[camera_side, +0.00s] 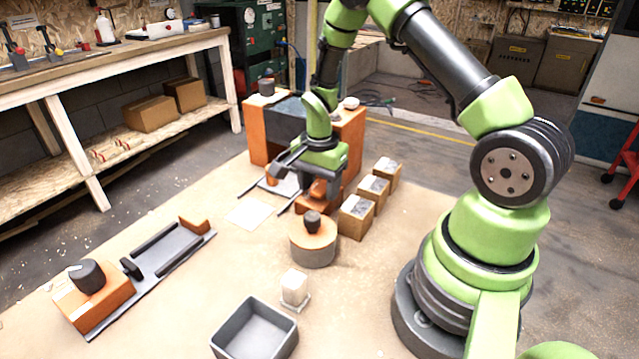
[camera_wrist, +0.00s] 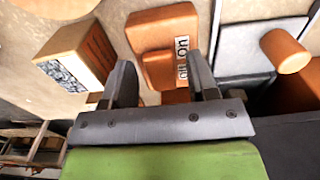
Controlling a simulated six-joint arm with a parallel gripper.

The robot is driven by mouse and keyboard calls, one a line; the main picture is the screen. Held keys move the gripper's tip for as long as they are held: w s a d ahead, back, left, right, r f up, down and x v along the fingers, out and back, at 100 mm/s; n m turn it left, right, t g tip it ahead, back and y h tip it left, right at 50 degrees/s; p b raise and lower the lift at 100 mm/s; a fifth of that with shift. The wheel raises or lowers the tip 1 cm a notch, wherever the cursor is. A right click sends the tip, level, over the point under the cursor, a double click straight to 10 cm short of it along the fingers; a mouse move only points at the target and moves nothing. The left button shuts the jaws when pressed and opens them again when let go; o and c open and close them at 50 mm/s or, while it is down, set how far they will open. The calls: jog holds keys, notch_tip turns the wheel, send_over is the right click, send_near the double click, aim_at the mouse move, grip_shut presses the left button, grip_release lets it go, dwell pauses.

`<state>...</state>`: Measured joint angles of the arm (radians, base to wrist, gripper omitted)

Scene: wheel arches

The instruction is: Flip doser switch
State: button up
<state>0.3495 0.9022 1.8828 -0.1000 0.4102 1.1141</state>
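An orange switch box (camera_wrist: 165,45) with a white label lettered "ON" sits ahead of my gripper in the wrist view. A smaller orange part (camera_wrist: 176,96) shows between the fingers, partly hidden by the gripper. My gripper (camera_wrist: 163,75) is open, with its two dark fingers apart and nothing clearly held between them. In the side view, my gripper (camera_side: 318,176) points down close above the orange switch box (camera_side: 314,196), in front of the orange and dark machine (camera_side: 347,140). I cannot tell whether the fingers touch the switch.
Several small boxes (camera_side: 373,190) stand in a row right of the switch. A round orange-topped drum (camera_side: 313,247) with a dark knob stands in front. A grey bin (camera_side: 253,332), a white block (camera_side: 295,288) and a long grey fixture (camera_side: 160,262) lie further forward and left.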

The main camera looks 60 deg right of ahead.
aim_at(323, 187)
jog(key=c, duration=0.8)
jog(key=shift+d+y, duration=0.2)
jog(key=shift+y, duration=0.4)
jog(key=shift+r, duration=0.1)
jog(key=o, duration=0.9)
jog(key=shift+o, duration=0.2)
notch_tip(323, 187, up, 10)
jog(key=d, duration=0.1)
